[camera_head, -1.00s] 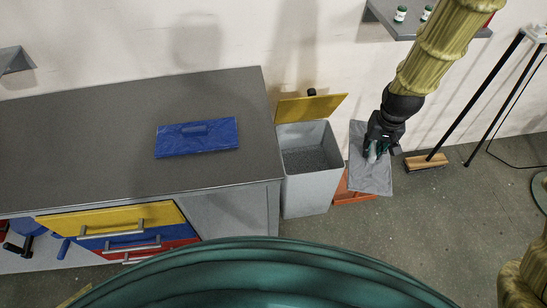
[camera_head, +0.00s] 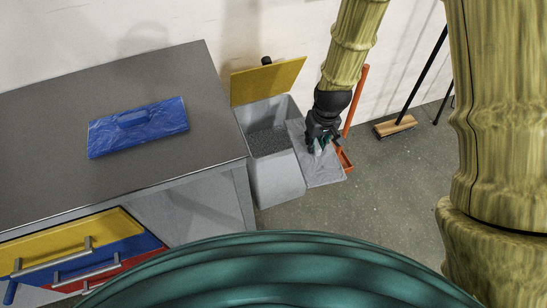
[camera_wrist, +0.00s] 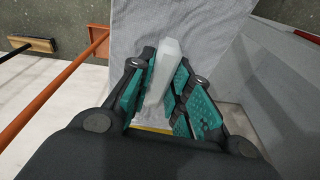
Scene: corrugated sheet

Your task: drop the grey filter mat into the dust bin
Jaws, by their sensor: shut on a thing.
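The grey filter mat (camera_head: 318,166) is a flat light-grey sheet with a pale grip; it also shows in the wrist view (camera_wrist: 205,22). My gripper (camera_head: 320,142) is shut on the mat's pale grip (camera_wrist: 164,70), between its teal finger pads. The mat hangs just right of the dust bin (camera_head: 276,184), its left edge close to or overlapping the bin's right rim in the picture. The grey bin stands upright with its yellow lid (camera_head: 268,82) raised. Its dark speckled inside (camera_head: 268,141) shows. I cannot tell whether mat and bin touch.
A grey workbench (camera_head: 60,110) stands left of the bin, with a blue handled panel (camera_head: 138,126) on top. An orange dustpan (camera_head: 345,160) with an upright handle is behind the mat. A broom (camera_head: 395,126) leans on the wall to the right.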

